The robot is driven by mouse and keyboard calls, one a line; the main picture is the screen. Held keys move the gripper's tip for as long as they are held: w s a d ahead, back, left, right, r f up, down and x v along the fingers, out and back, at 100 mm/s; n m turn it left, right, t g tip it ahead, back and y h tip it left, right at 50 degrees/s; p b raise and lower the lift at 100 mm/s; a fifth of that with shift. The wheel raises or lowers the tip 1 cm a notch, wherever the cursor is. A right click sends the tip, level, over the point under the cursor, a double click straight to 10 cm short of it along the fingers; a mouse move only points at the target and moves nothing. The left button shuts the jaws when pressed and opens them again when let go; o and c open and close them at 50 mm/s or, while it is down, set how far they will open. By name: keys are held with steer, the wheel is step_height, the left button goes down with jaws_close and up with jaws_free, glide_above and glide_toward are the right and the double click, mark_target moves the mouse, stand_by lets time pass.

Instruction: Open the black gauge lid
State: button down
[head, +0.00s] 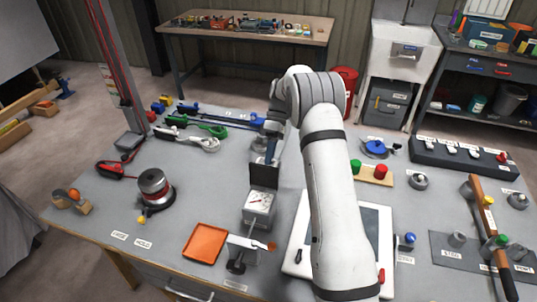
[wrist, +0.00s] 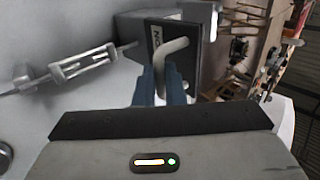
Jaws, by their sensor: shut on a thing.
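The gauge (head: 259,203) is a small grey box with a white dial, standing on the grey bench left of my arm. Its black lid (head: 264,176) stands raised, roughly upright, at the box's back edge, and the dial face shows uncovered. My gripper (head: 262,158) is at the top of the lid, behind it. In the wrist view the blue fingers (wrist: 163,84) are shut on the pale bent handle (wrist: 174,47) of the black lid (wrist: 190,70), which carries partly hidden white lettering. The exact finger contact is partly hidden.
An orange tray (head: 205,243) and a small clamp-like fixture (head: 240,255) are in front of the gauge. A flat white-framed panel (head: 298,262) lies right of it, partly under my arm. Clamps with green and white cables (head: 205,131) lie behind left. Bench left of the gauge is fairly clear.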

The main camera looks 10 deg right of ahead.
steer(key=shift+a+f, duration=0.2)
steer(key=shift+f, duration=0.05)
steer(key=c, duration=1.9)
jaws_free()
steer(key=shift+c, duration=0.2)
steer(key=o, duration=0.3)
steer(key=shift+w+a, duration=0.1)
steer(key=shift+o, duration=0.7)
steer(key=shift+d+r, duration=0.15)
steer(key=shift+d, duration=0.05)
steer(key=b+v, duration=0.1)
steer(key=v, duration=0.6)
steer(key=shift+w+r, duration=0.2)
steer(key=shift+r, duration=0.1)
steer(key=shift+d, duration=0.1)
steer(key=shift+c, duration=0.5)
